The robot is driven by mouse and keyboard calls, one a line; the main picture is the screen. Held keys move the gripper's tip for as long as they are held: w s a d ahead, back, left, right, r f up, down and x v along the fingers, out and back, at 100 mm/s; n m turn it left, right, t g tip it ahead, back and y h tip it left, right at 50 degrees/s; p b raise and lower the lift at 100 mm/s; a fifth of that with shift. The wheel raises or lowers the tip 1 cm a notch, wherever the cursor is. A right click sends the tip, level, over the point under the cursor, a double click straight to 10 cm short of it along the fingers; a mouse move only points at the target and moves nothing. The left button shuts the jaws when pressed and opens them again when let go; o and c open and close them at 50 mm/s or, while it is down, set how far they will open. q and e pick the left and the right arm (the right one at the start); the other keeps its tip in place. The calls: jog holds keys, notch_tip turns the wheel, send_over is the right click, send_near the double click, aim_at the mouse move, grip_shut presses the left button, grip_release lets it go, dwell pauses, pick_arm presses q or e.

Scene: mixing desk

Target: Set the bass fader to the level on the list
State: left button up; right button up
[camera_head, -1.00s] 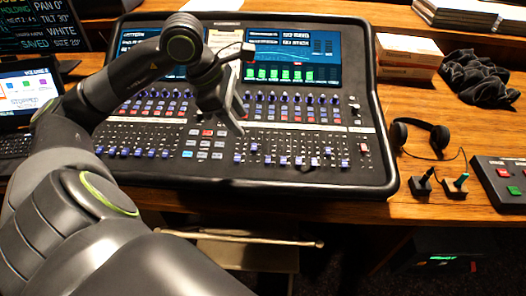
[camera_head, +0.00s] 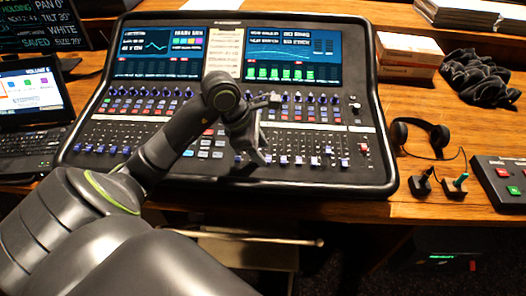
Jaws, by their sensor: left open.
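The mixing desk (camera_head: 346,185) is a black console with two blue screens and rows of knobs and faders. My left gripper (camera_head: 258,153) hangs over the lower middle of the desk, at the left part of the right-hand fader bank (camera_head: 314,161). It is open and holds nothing that I can see; whether its tips touch a fader cannot be told. The gripper and forearm hide some faders and buttons. Which fader is the bass one is too small to read. A pale paper list (camera_head: 223,52) lies between the screens, its writing unreadable. My right gripper is out of view.
A laptop (camera_head: 25,92) stands at the left. Black headphones (camera_head: 420,135), two small joysticks (camera_head: 453,186) and a button box (camera_head: 505,180) lie at the right. Boxes (camera_head: 409,50) and a dark cloth (camera_head: 480,77) are behind them.

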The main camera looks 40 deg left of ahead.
pick_arm(q)
jog(key=shift+x, duration=1)
jog(key=shift+c, duration=0.2)
grip_shut()
